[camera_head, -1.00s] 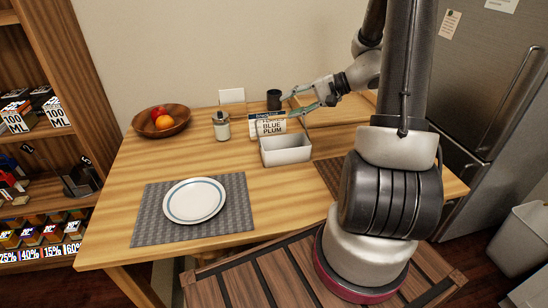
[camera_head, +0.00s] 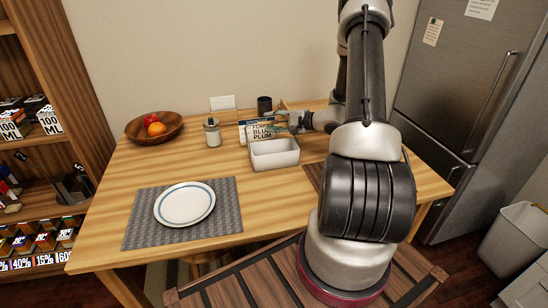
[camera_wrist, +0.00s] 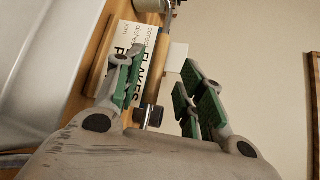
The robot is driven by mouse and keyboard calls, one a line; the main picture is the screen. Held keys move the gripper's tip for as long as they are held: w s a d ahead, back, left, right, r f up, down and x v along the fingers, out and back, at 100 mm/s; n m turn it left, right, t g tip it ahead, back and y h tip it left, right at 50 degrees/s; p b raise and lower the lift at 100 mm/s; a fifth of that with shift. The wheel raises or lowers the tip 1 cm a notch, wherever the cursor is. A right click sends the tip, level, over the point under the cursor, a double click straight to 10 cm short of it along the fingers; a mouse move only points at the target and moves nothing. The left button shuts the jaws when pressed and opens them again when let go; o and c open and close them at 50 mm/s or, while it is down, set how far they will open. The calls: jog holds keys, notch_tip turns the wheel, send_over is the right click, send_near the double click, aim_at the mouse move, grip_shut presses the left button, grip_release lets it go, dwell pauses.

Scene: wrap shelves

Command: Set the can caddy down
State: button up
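No thing is clearly recognisable as a can caddy. A pale open-topped rectangular bin (camera_head: 274,154) stands on the table; its pale wall fills the left of the wrist view (camera_wrist: 35,60). Behind it is a lettered card or box (camera_head: 262,132) reading "BLUE PLUM", with "FLAKES" in the wrist view (camera_wrist: 128,62). My gripper (camera_head: 284,121) is just right of the lettering. In the wrist view its green-padded fingers (camera_wrist: 160,88) are apart, with a wooden rod (camera_wrist: 155,72) with a metal end showing between them. I cannot tell whether they touch it.
A wooden fruit bowl (camera_head: 133,132), a jar (camera_head: 212,133), a dark cup (camera_head: 264,105) and a white card (camera_head: 222,102) stand toward the back. A plate (camera_head: 185,204) lies on a grey placemat (camera_head: 225,225).

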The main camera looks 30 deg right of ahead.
jog(key=shift+w+a+f, duration=0.1)
jog(key=shift+w+a, duration=0.1)
jog(key=shift+w, duration=0.1)
grip_shut()
